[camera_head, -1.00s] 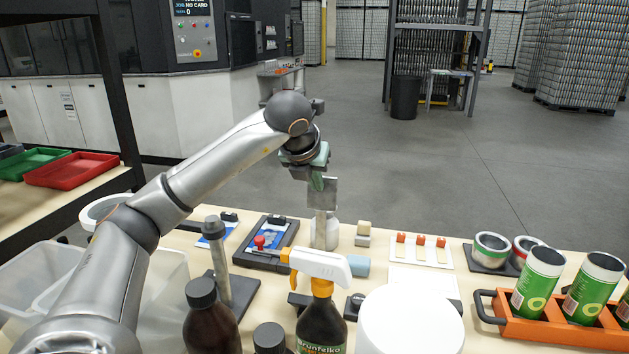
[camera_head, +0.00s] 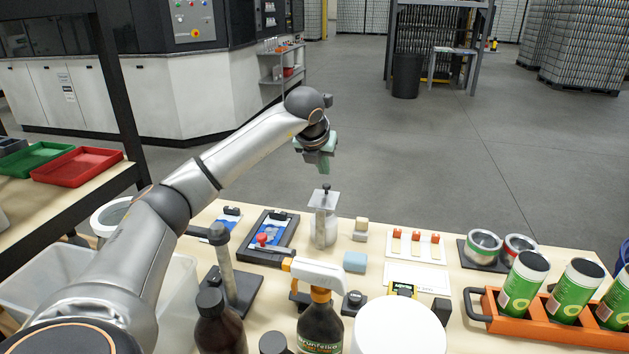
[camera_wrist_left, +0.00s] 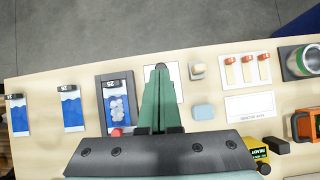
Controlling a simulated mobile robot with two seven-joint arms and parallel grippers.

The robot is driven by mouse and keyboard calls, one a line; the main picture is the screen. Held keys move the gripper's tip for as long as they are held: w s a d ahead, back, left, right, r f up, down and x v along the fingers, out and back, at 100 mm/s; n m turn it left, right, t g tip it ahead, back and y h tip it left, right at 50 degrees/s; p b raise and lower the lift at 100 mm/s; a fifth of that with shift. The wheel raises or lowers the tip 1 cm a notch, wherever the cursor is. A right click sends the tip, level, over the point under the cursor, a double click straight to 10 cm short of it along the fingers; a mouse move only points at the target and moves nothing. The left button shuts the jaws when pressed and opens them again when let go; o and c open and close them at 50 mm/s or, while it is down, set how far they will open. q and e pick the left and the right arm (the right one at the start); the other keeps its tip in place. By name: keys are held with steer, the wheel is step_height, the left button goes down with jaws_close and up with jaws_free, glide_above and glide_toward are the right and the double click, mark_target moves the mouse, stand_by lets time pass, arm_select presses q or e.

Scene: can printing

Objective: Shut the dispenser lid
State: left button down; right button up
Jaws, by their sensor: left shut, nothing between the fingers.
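The dispenser (camera_head: 331,236) is a whitish jar standing on the table. A flat grey metal plate, seemingly its lid (camera_head: 323,201), shows at its top, with a dark knob on a short post above it. I cannot tell from this angle whether the lid is fully down. My left gripper (camera_head: 323,171) is shut and empty, above the dispenser with a gap between its green fingertips and the knob. In the left wrist view, my shut fingers (camera_wrist_left: 160,70) hide most of the dispenser. My right gripper is not in view.
A spray bottle (camera_head: 320,327), dark bottles (camera_head: 220,330) and a white round container (camera_head: 400,330) stand in front. A dark-framed tray (camera_head: 268,235) is left of the dispenser; a blue block (camera_head: 355,262) and small blocks (camera_head: 361,229) are right. An orange can rack (camera_head: 540,331) is farther right.

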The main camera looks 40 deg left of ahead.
arm_select(q)
steer(key=shift+w+a+f+p, duration=0.2)
steer(key=shift+w+a+f, duration=0.1)
steer(key=shift+w, duration=0.25)
steer(key=shift+w+a+f+p, duration=0.2)
steer(key=shift+w+a, duration=0.05)
steer(key=shift+w, duration=0.25)
steer(key=shift+w+a+f+p, duration=0.4)
steer(key=shift+w+f+p, duration=0.25)
steer(key=shift+w, duration=0.05)
steer(key=shift+w+a+f+p, duration=0.1)
steer(key=shift+w+f+p, duration=0.15)
steer(key=shift+p, duration=0.1)
steer(key=shift+w+a+f+g+h+p, duration=0.2)
steer(key=shift+w+f+g+h+p, duration=0.1)
steer(key=shift+f+g+p, duration=0.25)
steer(key=shift+s+d+f, duration=0.3)
steer(key=shift+s+f, duration=0.1)
steer(key=shift+s, duration=0.25)
steer(key=b+v, duration=0.2)
steer(key=v, duration=1)
steer(key=shift+r, duration=0.35)
